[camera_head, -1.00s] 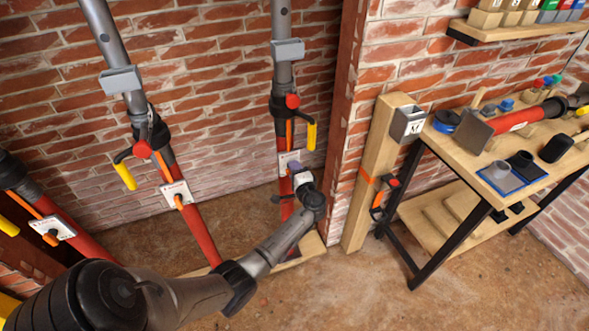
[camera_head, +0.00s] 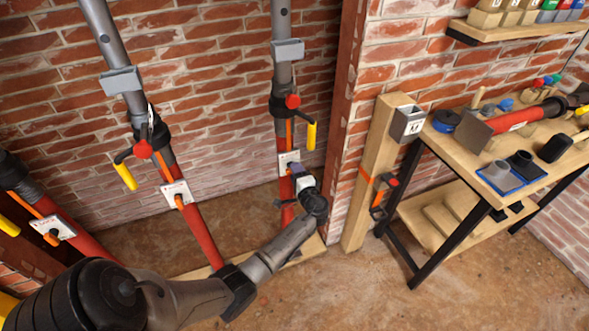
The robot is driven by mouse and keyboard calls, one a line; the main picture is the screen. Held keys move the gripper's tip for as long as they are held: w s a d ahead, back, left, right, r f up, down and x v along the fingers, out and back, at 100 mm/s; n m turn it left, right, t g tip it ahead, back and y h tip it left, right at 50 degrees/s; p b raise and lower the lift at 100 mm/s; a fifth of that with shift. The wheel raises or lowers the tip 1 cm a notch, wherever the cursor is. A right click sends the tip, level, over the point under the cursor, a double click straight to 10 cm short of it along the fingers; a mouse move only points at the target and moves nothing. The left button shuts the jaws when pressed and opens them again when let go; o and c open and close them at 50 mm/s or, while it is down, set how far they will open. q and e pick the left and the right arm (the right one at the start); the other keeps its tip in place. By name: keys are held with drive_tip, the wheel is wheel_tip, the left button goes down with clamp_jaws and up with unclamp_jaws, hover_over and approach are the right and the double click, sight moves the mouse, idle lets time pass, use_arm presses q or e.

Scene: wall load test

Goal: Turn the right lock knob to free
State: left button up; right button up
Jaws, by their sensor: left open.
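The right prop has a grey upper tube (camera_head: 282,72) and a red lower tube (camera_head: 287,213). A red knob (camera_head: 292,101) and a yellow-handled lever (camera_head: 311,136) sit at its collar. Below them is a white plate (camera_head: 286,158) beside an orange strip. My left gripper (camera_head: 294,169) is open just in front of this plate, its jaws small and partly hidden by its wrist. The right lock knob at the plate is hidden by the gripper, and I cannot tell whether they touch. My right gripper is not in view.
The middle prop (camera_head: 200,234) has a white plate with an orange knob (camera_head: 180,201); another prop (camera_head: 85,243) leans at left. A wooden post (camera_head: 364,190) and workbench (camera_head: 455,143) with tools stand at right. The floor (camera_head: 350,290) in front is clear.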

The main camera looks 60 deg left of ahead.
use_arm(q)
drive_tip(key=s+d+p, duration=0.1)
drive_tip(key=s+d, duration=0.1)
drive_tip(key=d, duration=0.9)
drive_tip(key=shift+d+p, duration=0.3)
drive_tip(key=shift+d, duration=0.1)
